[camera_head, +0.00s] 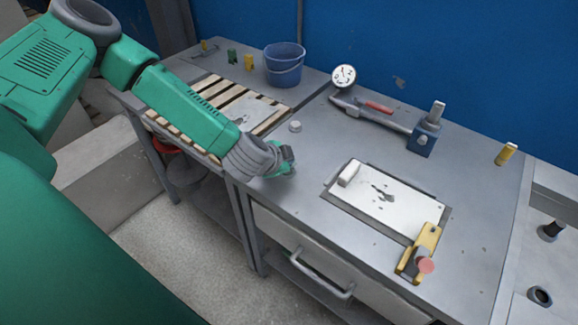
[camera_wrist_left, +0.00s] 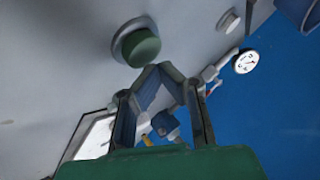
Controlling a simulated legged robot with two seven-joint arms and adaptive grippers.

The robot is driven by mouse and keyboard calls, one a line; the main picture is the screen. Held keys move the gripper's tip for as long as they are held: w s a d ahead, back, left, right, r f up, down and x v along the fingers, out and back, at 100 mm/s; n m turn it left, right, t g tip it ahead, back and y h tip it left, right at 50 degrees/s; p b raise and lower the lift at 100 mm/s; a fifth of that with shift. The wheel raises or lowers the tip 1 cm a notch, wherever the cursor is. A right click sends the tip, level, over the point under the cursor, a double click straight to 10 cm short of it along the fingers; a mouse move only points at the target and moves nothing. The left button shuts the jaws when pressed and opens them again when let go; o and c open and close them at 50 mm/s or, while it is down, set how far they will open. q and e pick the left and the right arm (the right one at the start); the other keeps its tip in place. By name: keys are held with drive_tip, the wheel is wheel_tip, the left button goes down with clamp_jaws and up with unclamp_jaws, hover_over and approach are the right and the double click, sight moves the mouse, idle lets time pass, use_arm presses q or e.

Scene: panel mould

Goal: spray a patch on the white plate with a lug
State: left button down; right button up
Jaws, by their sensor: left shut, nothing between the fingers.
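The white plate (camera_head: 400,208) lies on a dark board on the grey bench, with dark marks near its middle. Its lug (camera_head: 349,173), a pale block, stands at the plate's left end. The plate's edge also shows in the left wrist view (camera_wrist_left: 93,137). My left gripper (camera_head: 289,163) is low over the bench, left of the plate and apart from it. Its fingers meet in the left wrist view (camera_wrist_left: 160,68), with nothing between them. A round green-topped thing (camera_wrist_left: 140,46) is just beyond the fingertips; I cannot tell if it is a sprayer. My right gripper is out of view.
A yellow clamp (camera_head: 420,252) with a pink knob sits at the plate's near right corner. Behind are a dial gauge (camera_head: 344,75), a blue vice-like block (camera_head: 424,137) and a small grey disc (camera_head: 295,126). A slatted rack (camera_head: 225,94) and blue bucket (camera_head: 284,66) stand left.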

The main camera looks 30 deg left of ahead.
use_arm(q)
drive_tip(key=shift+a+f, duration=0.25)
drive_tip(key=shift+a, duration=0.45)
drive_tip(key=shift+a+f, duration=0.25)
drive_tip(key=shift+f, duration=0.1)
drive_tip(key=shift+s+d, duration=0.1)
drive_tip(key=shift+d, duration=0.45)
drive_tip(key=shift+a+r+p, duration=0.3)
drive_tip(key=shift+r+p, duration=0.15)
drive_tip(key=shift+p, duration=0.15)
drive_tip(key=shift+a, duration=0.2)
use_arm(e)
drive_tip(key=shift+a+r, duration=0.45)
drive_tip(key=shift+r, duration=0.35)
use_arm(q)
drive_tip(key=shift+d, duration=0.1)
